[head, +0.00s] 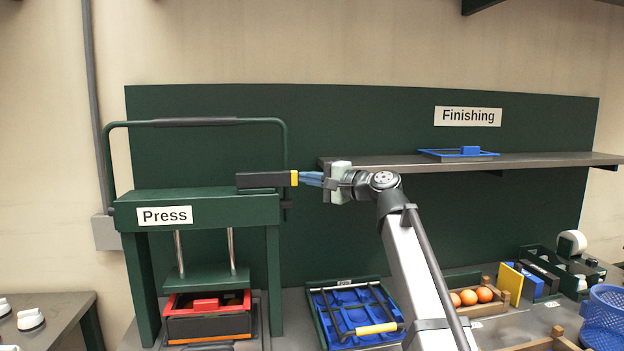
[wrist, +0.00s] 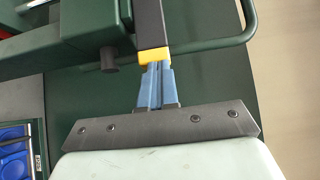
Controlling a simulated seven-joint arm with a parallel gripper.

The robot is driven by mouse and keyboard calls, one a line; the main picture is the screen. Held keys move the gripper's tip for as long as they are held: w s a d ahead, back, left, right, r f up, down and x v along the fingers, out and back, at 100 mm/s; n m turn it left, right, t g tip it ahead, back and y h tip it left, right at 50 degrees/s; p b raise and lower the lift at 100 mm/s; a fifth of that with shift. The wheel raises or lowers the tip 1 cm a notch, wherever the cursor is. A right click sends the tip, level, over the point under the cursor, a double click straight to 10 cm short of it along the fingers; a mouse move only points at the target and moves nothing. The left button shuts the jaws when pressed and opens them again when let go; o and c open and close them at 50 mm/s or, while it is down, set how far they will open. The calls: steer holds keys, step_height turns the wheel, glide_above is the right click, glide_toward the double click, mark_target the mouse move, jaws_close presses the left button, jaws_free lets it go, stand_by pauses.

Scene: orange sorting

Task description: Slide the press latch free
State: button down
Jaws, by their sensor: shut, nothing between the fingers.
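The green press (head: 215,207) stands at the left, labelled "Press", with a tall bar handle (head: 196,122) over its top. Its latch (head: 262,180) is a black bar with a yellow end, lying level at the upper right of the press. My gripper (head: 302,178) has blue fingers that are shut, with their tips at the yellow end of the latch. In the wrist view the latch (wrist: 151,30) runs straight out from the fingertips (wrist: 154,66), which touch or nearly touch the yellow end. Nothing shows between the fingers.
A red and black box (head: 208,326) sits under the press plate. A blue-lined tray (head: 318,312) with a yellow-handled tool stands right of the press. The Finishing shelf (head: 540,161) runs behind my arm. Oranges (head: 469,297) lie in a wooden crate at the right.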

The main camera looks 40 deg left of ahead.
steer(key=s+a, duration=0.3)
steer(key=shift+s+a, duration=0.35)
steer(key=shift+s, duration=0.05)
steer(key=shift+w+d, duration=0.3)
steer(key=shift+w, duration=0.05)
glide_toward(285, 177)
steer(key=d, duration=0.1)
steer(key=w+d, duration=0.1)
steer(key=d, duration=0.1)
steer(key=w+d, duration=0.1)
steer(key=shift+w+d, duration=0.25)
steer(key=shift+d, duration=0.1)
